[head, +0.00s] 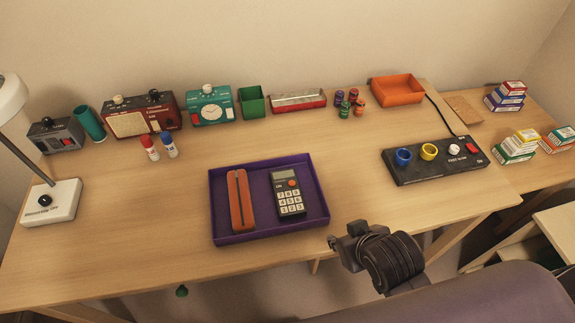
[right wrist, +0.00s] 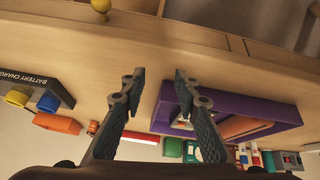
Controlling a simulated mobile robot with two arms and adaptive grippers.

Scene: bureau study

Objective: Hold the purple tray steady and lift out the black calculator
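The purple tray (head: 318,222) lies on the desk's front middle; it also shows in the right wrist view (right wrist: 262,108). The black calculator (head: 288,195) lies face up in its right half, beside a long orange case (head: 241,202). In the right wrist view the calculator is mostly hidden behind a finger. My right gripper (head: 345,236) is off the tray's front right corner, near the desk's front edge. In the right wrist view its fingers (right wrist: 158,85) are apart with nothing between them. My left gripper is not in view.
A black panel (head: 440,171) with coloured cups stands right of the tray. Radios (head: 141,118), a green bin (head: 250,103), a red box (head: 298,101) and an orange bin (head: 398,90) line the back. Glue sticks (head: 150,147) stand behind the tray.

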